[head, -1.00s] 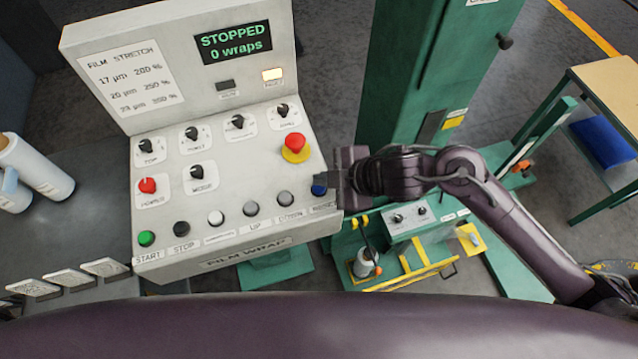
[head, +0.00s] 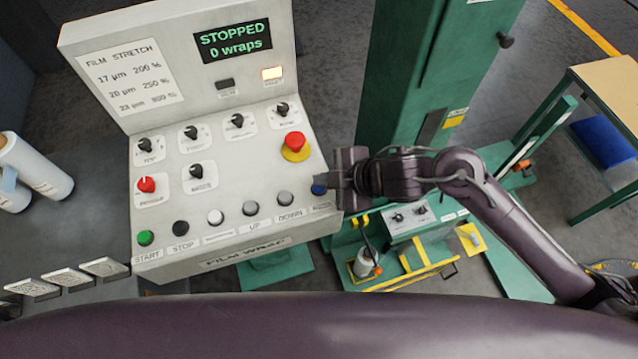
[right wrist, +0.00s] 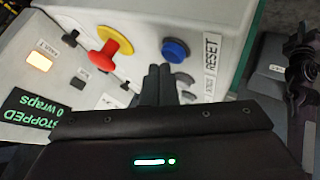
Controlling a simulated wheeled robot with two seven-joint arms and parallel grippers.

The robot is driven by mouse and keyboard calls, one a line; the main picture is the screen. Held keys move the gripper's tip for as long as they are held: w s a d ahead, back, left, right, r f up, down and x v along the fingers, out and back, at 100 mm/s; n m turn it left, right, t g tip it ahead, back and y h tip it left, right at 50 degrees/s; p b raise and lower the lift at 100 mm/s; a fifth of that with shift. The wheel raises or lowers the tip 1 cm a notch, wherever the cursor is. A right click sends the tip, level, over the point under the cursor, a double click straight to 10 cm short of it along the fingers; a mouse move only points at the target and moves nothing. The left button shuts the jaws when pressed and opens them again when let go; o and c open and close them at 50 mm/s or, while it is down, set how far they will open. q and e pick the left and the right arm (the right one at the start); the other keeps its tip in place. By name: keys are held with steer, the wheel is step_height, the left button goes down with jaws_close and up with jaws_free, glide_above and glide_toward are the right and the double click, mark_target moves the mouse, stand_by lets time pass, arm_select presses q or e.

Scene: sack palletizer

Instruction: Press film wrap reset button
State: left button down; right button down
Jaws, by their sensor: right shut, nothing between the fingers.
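The film wrap control panel (head: 225,222) is a light grey box with a row of buttons along its front. The blue reset button (head: 318,190) is the rightmost of the row, partly hidden by my gripper in the head view. In the right wrist view the blue button (right wrist: 175,49) shows whole, with the label RESET beside it. My right gripper (head: 328,180) is shut and empty at the panel's right edge. Its fingertips (right wrist: 158,68) appear close to the blue button; I cannot tell that they touch. The display (head: 233,41) reads STOPPED, 0 wraps. My left gripper is out of view.
A red emergency stop (head: 295,144) on a yellow base sits behind the blue button. An amber lamp (head: 272,73) is lit below the display. A green mast (head: 425,80) stands right of the panel. White film rolls (head: 38,170) lie at the left.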

steer(key=shift+f+b, duration=0.35)
steer(key=shift+f, duration=0.25)
stand_by(0.7)
stand_by(0.4)
steer(key=shift+r+p, duration=1)
step_height(320, 180, up, 5)
steer(key=p, duration=0.5)
stand_by(0.5)
